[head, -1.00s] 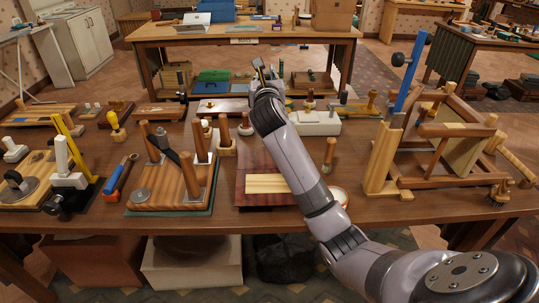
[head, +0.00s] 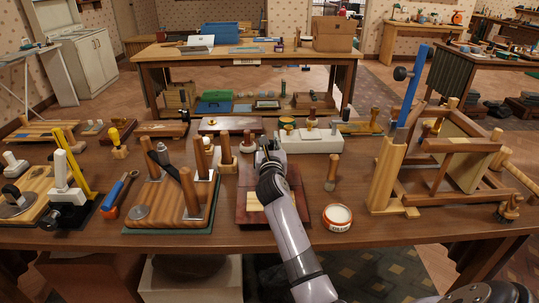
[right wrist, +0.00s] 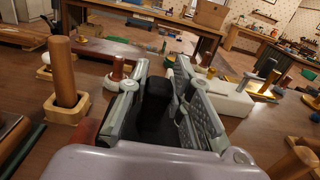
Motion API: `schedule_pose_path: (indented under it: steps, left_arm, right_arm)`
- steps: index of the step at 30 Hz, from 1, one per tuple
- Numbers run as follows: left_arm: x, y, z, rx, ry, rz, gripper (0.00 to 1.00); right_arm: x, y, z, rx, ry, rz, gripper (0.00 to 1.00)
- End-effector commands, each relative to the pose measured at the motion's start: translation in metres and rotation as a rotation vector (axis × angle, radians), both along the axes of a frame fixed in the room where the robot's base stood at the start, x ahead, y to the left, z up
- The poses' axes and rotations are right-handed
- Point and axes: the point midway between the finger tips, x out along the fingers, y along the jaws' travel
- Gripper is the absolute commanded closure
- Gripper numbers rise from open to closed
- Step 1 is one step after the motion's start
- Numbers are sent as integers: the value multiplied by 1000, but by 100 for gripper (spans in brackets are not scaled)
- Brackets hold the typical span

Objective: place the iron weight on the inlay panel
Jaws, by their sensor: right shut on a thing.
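The inlay panel (head: 243,206) is a dark reddish-brown board with a pale wood strip, lying flat on the near table. My right gripper (head: 266,148) is over the far part of this panel, and my right arm covers much of the panel's right side. In the right wrist view, the gripper (right wrist: 160,88) is shut on a black block, which I take for the iron weight (right wrist: 156,96). The head view mostly hides the weight behind the gripper, and I cannot tell its height above the panel. My left gripper is not in view.
Left of the panel stands a wooden board with upright pegs (head: 160,203). Right of it are an open round tin (head: 337,217) and a peg on a base (head: 332,172). A white block (head: 312,142) lies behind. A wooden frame (head: 445,160) fills the table's right.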

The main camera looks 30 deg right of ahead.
Motion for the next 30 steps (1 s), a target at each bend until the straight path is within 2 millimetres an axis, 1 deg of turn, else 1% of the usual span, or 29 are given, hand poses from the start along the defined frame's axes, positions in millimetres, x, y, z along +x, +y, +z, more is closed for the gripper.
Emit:
schedule_pose_path:
  steps: [3,7,20,21,30]
  left_arm:
    - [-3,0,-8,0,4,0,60]
    - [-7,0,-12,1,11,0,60]
    - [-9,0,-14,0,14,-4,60]
    - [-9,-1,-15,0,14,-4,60]
    - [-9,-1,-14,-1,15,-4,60]
  right_arm:
    - [0,1,-18,2,-4,1,100]
    - [0,1,-32,1,-4,1,100]
    - [0,0,-37,-2,-5,1,100]
    - [0,0,-42,3,3,0,79]
    - [0,0,-41,2,3,0,60]
